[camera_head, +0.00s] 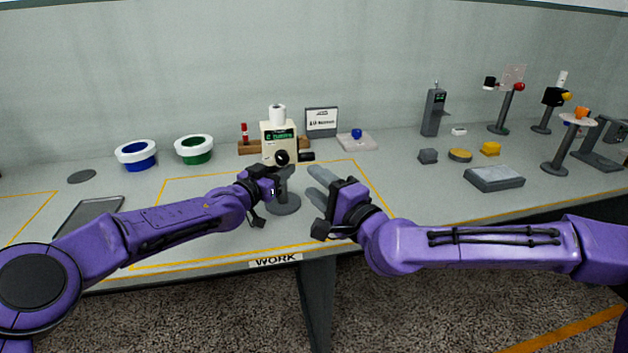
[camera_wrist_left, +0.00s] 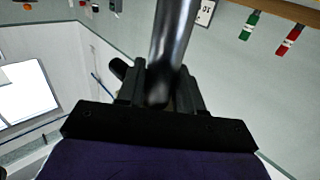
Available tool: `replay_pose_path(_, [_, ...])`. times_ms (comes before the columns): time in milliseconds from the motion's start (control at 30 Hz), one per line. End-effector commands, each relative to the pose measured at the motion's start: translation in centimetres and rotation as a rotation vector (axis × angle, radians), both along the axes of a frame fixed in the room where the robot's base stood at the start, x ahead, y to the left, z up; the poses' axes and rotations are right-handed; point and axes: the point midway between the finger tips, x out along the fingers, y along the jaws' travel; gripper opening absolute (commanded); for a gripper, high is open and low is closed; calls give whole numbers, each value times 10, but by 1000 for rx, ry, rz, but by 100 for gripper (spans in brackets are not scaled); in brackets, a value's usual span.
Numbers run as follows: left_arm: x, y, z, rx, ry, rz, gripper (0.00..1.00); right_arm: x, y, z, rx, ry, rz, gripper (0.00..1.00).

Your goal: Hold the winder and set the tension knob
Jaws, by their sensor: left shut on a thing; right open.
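The winder (camera_head: 279,143) is a cream box with a green display, a black knob (camera_head: 282,157) on its front and a white spool (camera_head: 278,114) on top. It stands on a grey post with a round base (camera_head: 284,206) inside the yellow-outlined area. My left gripper (camera_head: 279,176) is shut on the winder's post, just below the box. The left wrist view shows the dark, shiny post (camera_wrist_left: 168,60) between the fingers. My right gripper (camera_head: 318,185) is open and empty, to the right of the post and apart from it, its fingers pointing toward the winder.
A sign (camera_head: 321,122) and a pad with a blue knob (camera_head: 357,139) are behind. Several stands and a grey block (camera_head: 494,178) occupy the right.

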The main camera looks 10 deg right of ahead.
Motion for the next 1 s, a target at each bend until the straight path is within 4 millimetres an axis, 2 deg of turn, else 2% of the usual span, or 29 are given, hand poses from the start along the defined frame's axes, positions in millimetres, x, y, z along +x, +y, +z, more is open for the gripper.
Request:
replay_pose_path(33, [-2, -1, -7, 8, 9, -3, 39, 0, 0, -1, 0, 0, 0, 44])
replay_pose_path(100, [-2, -1, -6, 7, 7, -3, 62, 0, 0, -1, 0, 0, 0, 44])
replay_pose_path(133, [-1, -1, -6, 6, 6, -3, 66, 0, 0, -1, 0, 0, 0, 44])
replay_pose_path(400, [-1, 0, -2, 3, 3, -1, 66, 0, 0, 0, 0, 0, 0, 44])
replay_pose_path(533, [-7, 7, -1, 3, 1, -3, 66, 0, 0, 0, 0, 0, 0, 44])
replay_pose_path(1000, [-77, 75, -2, 3, 4, -1, 66, 0, 0, 0, 0, 0, 0, 44])
